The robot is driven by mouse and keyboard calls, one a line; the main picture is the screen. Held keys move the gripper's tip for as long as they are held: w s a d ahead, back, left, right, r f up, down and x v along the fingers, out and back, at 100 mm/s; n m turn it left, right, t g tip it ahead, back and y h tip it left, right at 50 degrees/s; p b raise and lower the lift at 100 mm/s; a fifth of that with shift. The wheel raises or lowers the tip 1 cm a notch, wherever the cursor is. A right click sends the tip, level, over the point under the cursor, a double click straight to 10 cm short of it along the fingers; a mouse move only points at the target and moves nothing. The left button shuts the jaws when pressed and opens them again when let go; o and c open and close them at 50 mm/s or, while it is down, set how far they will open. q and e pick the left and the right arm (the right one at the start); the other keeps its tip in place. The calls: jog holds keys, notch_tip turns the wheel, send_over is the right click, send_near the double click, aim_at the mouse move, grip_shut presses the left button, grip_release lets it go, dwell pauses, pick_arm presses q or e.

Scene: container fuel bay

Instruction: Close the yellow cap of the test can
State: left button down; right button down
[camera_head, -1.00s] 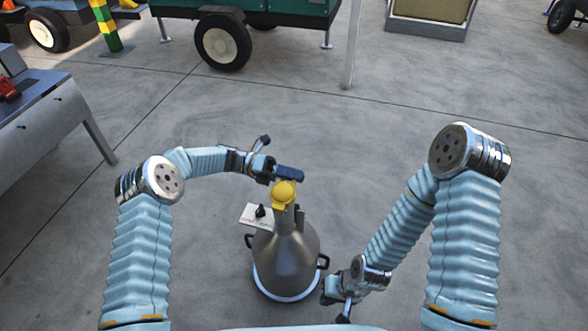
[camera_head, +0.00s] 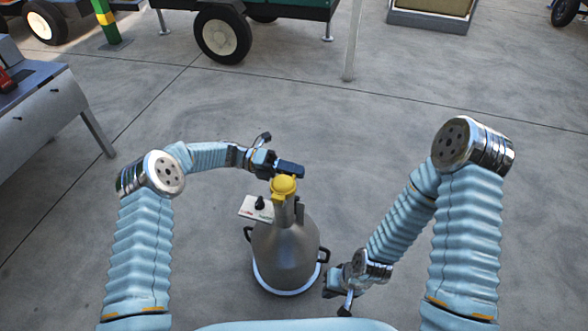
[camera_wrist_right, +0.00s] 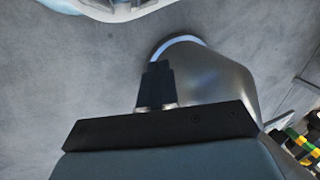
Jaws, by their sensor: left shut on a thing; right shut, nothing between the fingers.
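The test can (camera_head: 285,255) is a grey metal vessel with a conical shoulder, a narrow neck and side handles, upright on the floor in front of me. Its yellow cap (camera_head: 284,187) is at the top of the neck; whether it is fully seated cannot be told. My left gripper (camera_head: 290,170) is shut on the yellow cap at its far side; the contact is mostly hidden. My right gripper (camera_head: 333,287) is shut and empty, low beside the can's right handle. In the right wrist view, its dark fingers (camera_wrist_right: 155,85) are in front of the can's metal body (camera_wrist_right: 215,80).
A white plate (camera_head: 257,208) with a dark knob is at the can's left. A metal bench (camera_head: 45,110) stands at the left. A green wheeled trailer (camera_head: 285,8) and a thin post (camera_head: 354,45) are behind. The floor around the can is clear.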

pick_arm(q)
jog(key=c, duration=1.2)
grip_release()
jog(key=shift+s+f, duration=0.1)
jog(key=shift+f, duration=0.3)
jog(key=shift+r, duration=0.1)
jog(key=b+v, duration=0.3)
jog(key=v, duration=1)
jog(key=shift+w+a, duration=0.3)
jog(key=shift+a, duration=0.05)
